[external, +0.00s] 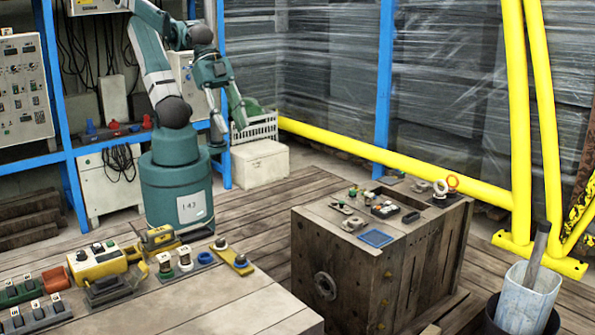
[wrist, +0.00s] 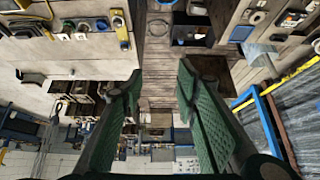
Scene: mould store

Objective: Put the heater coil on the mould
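My gripper (external: 229,124) hangs from the raised arm, near the white crates at the back, well away from both work surfaces. In the wrist view my gripper (wrist: 157,78) has its two green-padded fingers wide apart with nothing between them. I cannot tell for sure which item is the heater coil. I cannot single out the mould for certain; the large wooden block (external: 340,262) carries several small metal and black parts.
A blue pad (external: 376,238) lies on the block's near edge. A pale table (external: 215,303) at the front left holds several devices, including a yellow box (external: 97,263). A yellow rail (external: 390,160) runs behind the block. A bin with a clear bag (external: 530,293) stands at the right.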

